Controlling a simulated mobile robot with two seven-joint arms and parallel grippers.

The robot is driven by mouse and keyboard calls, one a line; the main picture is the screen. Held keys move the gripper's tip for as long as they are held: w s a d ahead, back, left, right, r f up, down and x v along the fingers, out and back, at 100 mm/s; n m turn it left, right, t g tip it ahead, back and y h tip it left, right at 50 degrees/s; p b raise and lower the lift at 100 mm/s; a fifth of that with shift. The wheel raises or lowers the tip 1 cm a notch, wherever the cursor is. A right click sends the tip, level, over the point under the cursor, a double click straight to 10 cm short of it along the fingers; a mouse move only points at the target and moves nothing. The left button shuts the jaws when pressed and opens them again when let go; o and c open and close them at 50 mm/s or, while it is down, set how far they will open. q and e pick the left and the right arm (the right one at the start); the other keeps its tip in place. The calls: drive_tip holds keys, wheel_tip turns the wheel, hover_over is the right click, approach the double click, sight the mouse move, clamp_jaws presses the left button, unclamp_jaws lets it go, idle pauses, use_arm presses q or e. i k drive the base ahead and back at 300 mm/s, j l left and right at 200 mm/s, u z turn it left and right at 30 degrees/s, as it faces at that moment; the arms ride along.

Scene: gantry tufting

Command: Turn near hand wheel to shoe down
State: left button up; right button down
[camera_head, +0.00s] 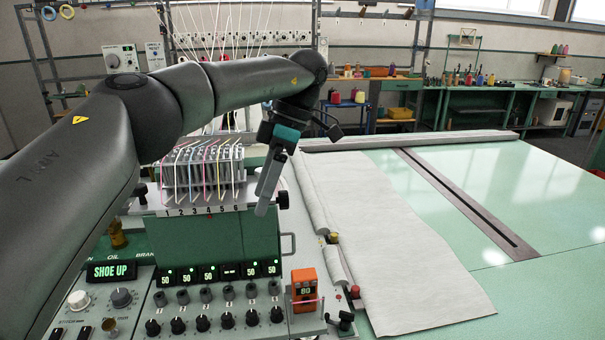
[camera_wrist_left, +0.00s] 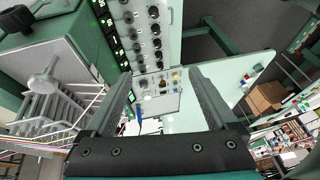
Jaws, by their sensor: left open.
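The green tufting head (camera_head: 215,238) stands at the centre left with a row of numbered yarn guides on top. A sign (camera_head: 112,271) left of it reads "SHOE UP". A black knob (camera_head: 283,200) sticks out of the head's right side, and another black knob (camera_head: 141,190) is on its left. I cannot tell for sure which part is the near hand wheel. My left gripper (camera_head: 266,200) points down beside the right knob, apparently empty. In the left wrist view its two fingers (camera_wrist_left: 160,82) stand wide apart with nothing between them. My right gripper is not in view.
A control panel with black knobs (camera_head: 226,320) and an orange counter (camera_head: 305,291) reading 80 lies in front. Grey cloth (camera_head: 400,250) covers part of the pale green table (camera_head: 540,190) to the right. Taut yarns (camera_wrist_left: 90,105) run close to my gripper in the wrist view.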

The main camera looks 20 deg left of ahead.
sight(282, 199)
drive_tip(key=i, duration=0.85)
